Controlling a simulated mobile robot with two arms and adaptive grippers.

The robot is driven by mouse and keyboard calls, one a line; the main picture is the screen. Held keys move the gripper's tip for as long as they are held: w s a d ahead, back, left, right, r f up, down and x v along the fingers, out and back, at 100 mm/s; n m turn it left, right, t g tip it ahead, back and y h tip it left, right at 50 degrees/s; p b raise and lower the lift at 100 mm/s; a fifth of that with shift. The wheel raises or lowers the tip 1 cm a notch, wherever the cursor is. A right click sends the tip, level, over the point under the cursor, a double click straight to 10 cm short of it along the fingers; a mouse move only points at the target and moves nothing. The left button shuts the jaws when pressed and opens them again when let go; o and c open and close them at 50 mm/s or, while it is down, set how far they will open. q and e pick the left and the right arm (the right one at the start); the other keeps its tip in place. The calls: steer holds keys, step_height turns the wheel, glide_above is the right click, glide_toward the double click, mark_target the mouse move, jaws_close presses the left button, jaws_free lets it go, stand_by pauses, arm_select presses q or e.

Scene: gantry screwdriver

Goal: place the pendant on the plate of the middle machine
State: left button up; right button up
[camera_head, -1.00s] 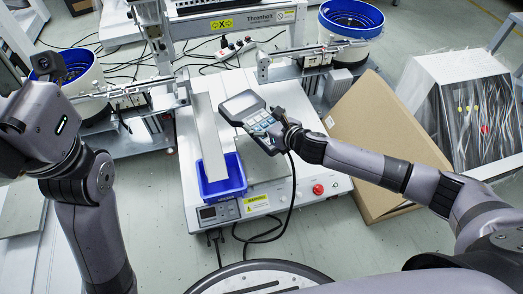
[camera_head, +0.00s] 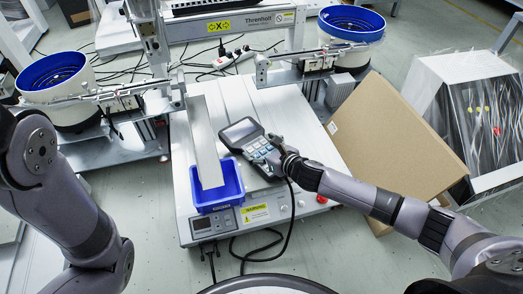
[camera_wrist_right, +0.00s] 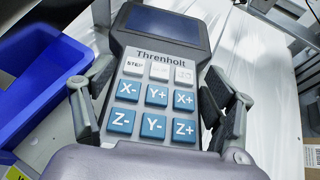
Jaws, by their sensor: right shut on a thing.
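The pendant (camera_head: 244,133) is a dark grey handset with a screen and blue and white keys. My right gripper (camera_head: 279,160) is shut on it, with a finger on each side of its body in the right wrist view (camera_wrist_right: 157,110).
A blue bin (camera_head: 218,190) sits at the plate's front, left of the pendant, with a long grey strip (camera_head: 205,140) reaching into it. A red button (camera_head: 321,199) is at the front right. A cardboard box (camera_head: 395,140) leans at the right. The gantry frame (camera_head: 225,25) stands behind.

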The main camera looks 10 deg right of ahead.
steer(key=shift+r, duration=0.15)
steer(key=o, duration=1.6)
steer(key=shift+f, duration=0.2)
steer(key=shift+r, duration=0.1)
